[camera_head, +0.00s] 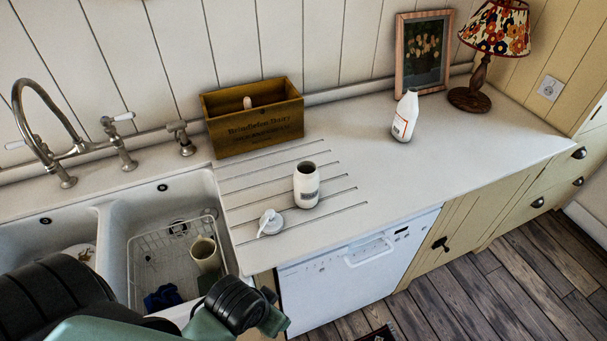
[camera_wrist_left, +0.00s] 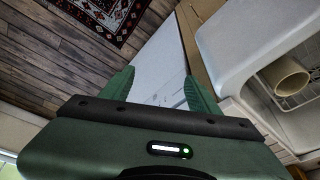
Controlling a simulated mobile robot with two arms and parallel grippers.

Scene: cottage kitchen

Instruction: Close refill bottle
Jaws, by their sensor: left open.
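A white bottle (camera_head: 306,190) with a dark open mouth stands upright on the grooved drainboard. A small white lid (camera_head: 271,222) with a spout-like part lies on the drainboard, to its front left and apart from it. A taller white bottle (camera_head: 405,116) with an orange-edged label stands further back right; I cannot tell whether its top is capped. My left gripper (camera_wrist_left: 158,84) is open and empty, its green fingers apart above the dishwasher front and floor. In the head view only part of it shows low, in front of the counter. My right gripper is not in view.
A wooden box (camera_head: 252,132) stands behind the bottle. The sink (camera_head: 107,213) holds a wire rack (camera_head: 148,250) and a beige cup (camera_head: 206,254). A lamp (camera_head: 472,96) and picture frame (camera_head: 401,50) stand at the back right. The counter (camera_head: 350,135) between the bottles is clear.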

